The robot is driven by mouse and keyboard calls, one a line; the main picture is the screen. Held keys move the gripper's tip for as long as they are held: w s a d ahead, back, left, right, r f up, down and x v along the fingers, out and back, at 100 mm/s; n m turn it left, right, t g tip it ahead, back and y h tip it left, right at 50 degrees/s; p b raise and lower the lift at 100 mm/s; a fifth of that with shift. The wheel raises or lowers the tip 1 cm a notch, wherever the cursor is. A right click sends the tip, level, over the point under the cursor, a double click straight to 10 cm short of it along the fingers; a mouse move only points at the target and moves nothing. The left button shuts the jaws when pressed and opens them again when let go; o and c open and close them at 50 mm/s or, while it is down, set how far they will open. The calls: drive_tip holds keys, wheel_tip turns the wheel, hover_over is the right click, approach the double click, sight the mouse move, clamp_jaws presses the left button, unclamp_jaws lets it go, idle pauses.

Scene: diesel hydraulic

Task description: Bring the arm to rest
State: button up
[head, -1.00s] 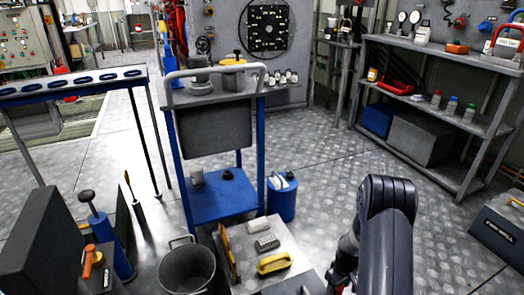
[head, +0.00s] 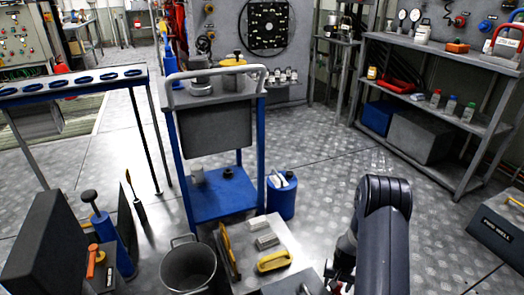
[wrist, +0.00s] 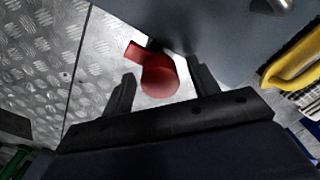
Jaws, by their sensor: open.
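My arm (head: 385,235) stands at the lower right of the head view, bent at a dark rounded joint. My gripper (wrist: 162,88) shows in the wrist view with its two black fingers spread apart. A red round part with a short tab (wrist: 158,76) shows between and beyond the fingers. I cannot tell how far it is from them, but the fingers are not closed on it. In the head view my gripper is mostly hidden beside the arm, near the bottom edge.
A grey bench top with a yellow handle (head: 274,261) lies left of my arm, beside a grey bucket (head: 188,267). A blue cart (head: 222,195) stands behind it. A grey shelf (head: 440,55) stands at right. Patterned floor (head: 320,180) is open between them.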

drive_tip(key=m+p, duration=0.1)
drive_tip(key=m, duration=0.3)
wheel_tip(320, 180, up, 8)
drive_tip(key=p, duration=0.2)
drive_tip(key=shift+r+p, duration=0.15)
drive_tip(key=shift+p, duration=0.15)
drive_tip(key=shift+a, duration=0.1)
